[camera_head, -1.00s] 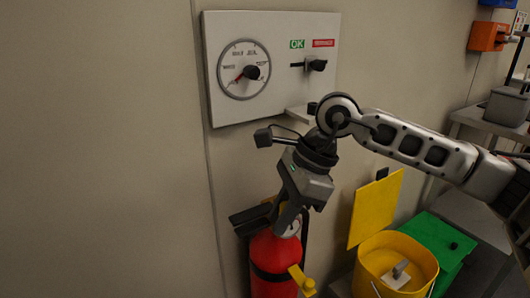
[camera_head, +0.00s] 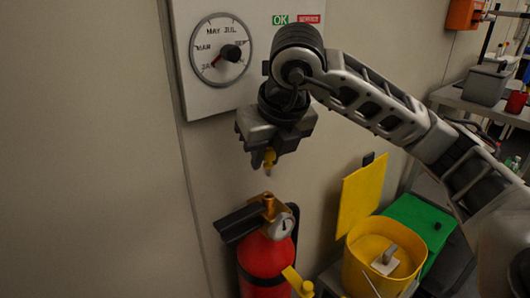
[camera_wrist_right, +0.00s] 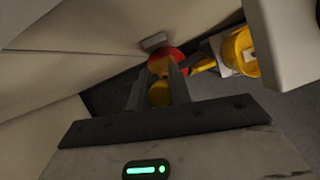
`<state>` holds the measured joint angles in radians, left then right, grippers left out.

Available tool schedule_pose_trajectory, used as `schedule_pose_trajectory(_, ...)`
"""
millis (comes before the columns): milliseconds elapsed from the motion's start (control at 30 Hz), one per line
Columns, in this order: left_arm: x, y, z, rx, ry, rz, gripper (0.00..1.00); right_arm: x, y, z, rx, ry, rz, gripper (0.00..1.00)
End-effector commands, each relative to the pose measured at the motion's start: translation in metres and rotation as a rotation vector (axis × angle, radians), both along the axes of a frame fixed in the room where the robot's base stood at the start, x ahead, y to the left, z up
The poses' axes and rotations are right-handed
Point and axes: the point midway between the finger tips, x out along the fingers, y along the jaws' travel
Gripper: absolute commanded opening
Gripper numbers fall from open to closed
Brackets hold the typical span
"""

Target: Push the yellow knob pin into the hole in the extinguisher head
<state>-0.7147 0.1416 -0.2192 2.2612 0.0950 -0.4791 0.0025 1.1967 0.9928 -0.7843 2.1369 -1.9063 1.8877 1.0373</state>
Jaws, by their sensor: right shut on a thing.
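My right gripper (camera_head: 268,152) is shut on the yellow knob pin (camera_head: 269,162) and points down above the extinguisher. In the right wrist view the pin's round yellow knob (camera_wrist_right: 159,93) shows between the two fingers. The red fire extinguisher (camera_head: 266,258) stands upright against the wall. Its brass-coloured extinguisher head (camera_head: 267,205) carries a black lever and a round gauge. The pin is clear of the head, with a visible gap between them. The hole in the head is too small to make out. My left gripper is in neither view.
A wall panel (camera_head: 191,92) with a month dial is behind my right arm. A yellow bucket (camera_head: 352,275), a yellow board (camera_head: 358,197) and a green lid (camera_head: 417,222) are right of the extinguisher. A yellow part (camera_head: 297,280) sticks out at its front. The left wall is clear.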

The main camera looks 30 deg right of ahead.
Motion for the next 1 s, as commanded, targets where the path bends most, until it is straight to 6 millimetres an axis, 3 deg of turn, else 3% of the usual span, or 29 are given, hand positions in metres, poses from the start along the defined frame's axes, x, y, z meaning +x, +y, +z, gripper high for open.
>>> schedule_pose_trajectory(500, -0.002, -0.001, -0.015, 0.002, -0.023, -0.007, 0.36, 0.0, 0.0, -0.042, -0.001, 0.002, 0.003, 0.0)
schedule_pose_trajectory(1000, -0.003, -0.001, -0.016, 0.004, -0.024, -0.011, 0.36, 0.0, 0.0, -0.038, -0.002, -0.01, 0.003, 0.0)
